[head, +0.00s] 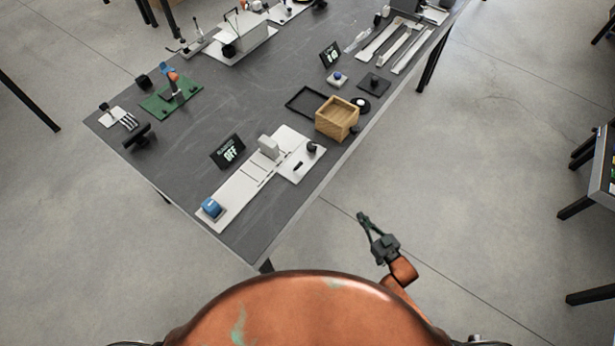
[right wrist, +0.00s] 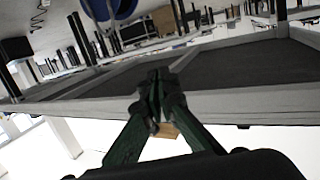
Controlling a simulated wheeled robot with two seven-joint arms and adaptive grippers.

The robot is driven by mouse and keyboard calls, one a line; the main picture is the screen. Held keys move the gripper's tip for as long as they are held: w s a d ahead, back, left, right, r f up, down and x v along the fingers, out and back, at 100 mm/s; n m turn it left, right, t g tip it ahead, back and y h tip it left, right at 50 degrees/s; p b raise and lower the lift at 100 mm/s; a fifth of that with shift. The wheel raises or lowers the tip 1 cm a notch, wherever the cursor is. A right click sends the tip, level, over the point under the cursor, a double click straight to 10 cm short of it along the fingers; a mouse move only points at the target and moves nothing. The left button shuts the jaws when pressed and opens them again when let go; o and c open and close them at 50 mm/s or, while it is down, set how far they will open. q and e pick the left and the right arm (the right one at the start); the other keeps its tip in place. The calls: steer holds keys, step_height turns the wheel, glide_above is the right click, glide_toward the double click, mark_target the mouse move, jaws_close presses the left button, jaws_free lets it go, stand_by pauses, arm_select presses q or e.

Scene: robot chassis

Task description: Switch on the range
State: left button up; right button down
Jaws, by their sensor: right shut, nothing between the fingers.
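A small black display (head: 228,151) reads "OFF", with a blurred word above it that may name the range. It stands on the grey table beside a long white panel (head: 245,186). A blue knob-like part (head: 211,208) sits at the panel's near left end. A light grey upright block (head: 268,147) and a small black knob (head: 311,147) are at its far right end. My right gripper (head: 362,217) is shut and empty, off the table's near right edge, apart from the panel. Its closed fingers also show in the right wrist view (right wrist: 156,82). My left gripper is not in view.
A wooden box (head: 337,117) and a black tray (head: 304,101) lie beyond the panel. A green board (head: 171,101) and a black object (head: 137,136) are at the left. More fixtures crowd the table's far end. The floor around my right gripper is clear.

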mark_target(298, 166)
arm_select(q)
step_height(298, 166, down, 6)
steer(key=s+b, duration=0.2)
steer(key=b, duration=0.2)
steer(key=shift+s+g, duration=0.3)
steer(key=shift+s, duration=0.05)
arm_select(e)
steer(key=a+r+n+y, duration=0.2)
steer(key=a+r+y, duration=0.3)
steer(key=r, duration=0.3)
steer(key=a+r+n+g+y, duration=0.1)
steer(key=a+r+n+y, duration=0.2)
steer(key=r, duration=0.6)
steer(key=a+y, duration=0.2)
steer(key=a, duration=0.1)
steer(key=shift+s+r, duration=0.15)
steer(key=shift+s, duration=0.25)
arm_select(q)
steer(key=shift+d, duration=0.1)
arm_select(e)
steer(key=shift+a, duration=0.1)
